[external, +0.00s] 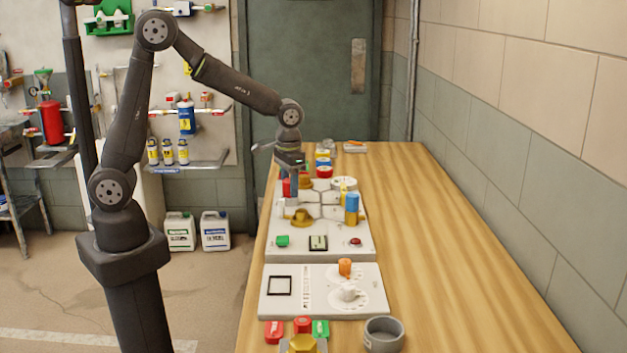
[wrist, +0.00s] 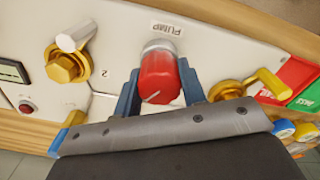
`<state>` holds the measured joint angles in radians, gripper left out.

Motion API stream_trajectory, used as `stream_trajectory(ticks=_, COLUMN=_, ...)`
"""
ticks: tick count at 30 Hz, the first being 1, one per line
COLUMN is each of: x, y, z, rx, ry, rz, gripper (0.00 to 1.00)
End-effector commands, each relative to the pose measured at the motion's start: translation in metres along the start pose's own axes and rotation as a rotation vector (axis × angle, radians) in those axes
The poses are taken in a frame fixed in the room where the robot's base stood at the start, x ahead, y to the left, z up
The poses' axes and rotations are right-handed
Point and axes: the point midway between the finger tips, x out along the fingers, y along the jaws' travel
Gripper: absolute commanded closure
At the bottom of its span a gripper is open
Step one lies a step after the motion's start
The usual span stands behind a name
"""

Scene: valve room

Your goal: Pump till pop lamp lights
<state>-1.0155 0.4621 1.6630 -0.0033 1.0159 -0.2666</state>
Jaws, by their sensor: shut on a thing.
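The red pump plunger (wrist: 160,78) stands on the white valve panel (wrist: 215,50) beside a label reading PUMP. My gripper (wrist: 158,92) has its two blue fingers closed on either side of the red cap. In the external view, my gripper (external: 292,188) reaches down at the panel's far left, with a bit of the red plunger (external: 286,187) showing beside it. A small red dome lamp (external: 355,241) sits at the panel's near right and looks dark. It also shows in the wrist view (wrist: 25,108). I cannot read a lamp label.
A second panel (external: 320,308) lies nearer. The bench's right side is clear.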

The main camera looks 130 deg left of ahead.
Motion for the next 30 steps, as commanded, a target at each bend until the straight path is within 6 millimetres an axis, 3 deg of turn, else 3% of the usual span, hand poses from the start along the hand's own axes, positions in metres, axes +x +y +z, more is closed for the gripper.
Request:
stream_trajectory(ticks=9, x=-0.0005, y=0.0005, z=-0.0002, rx=0.246, ry=0.000, rz=0.000, gripper=0.85)
stream_trajectory(ticks=21, x=-0.0007, y=0.0006, z=-0.0003, rx=0.274, ry=0.000, rz=0.001, gripper=0.85)
stream_trajectory(ticks=22, x=-0.0007, y=0.0006, z=-0.0003, rx=0.274, ry=0.000, rz=0.001, gripper=0.56)
stream_trajectory(ticks=24, x=-0.0007, y=0.0006, z=-0.0002, rx=0.274, ry=0.000, rz=0.001, gripper=0.43)
stream_trajectory(ticks=30, x=-0.0004, y=0.0005, z=-0.0001, rx=0.273, ry=0.000, rz=0.000, gripper=0.40)
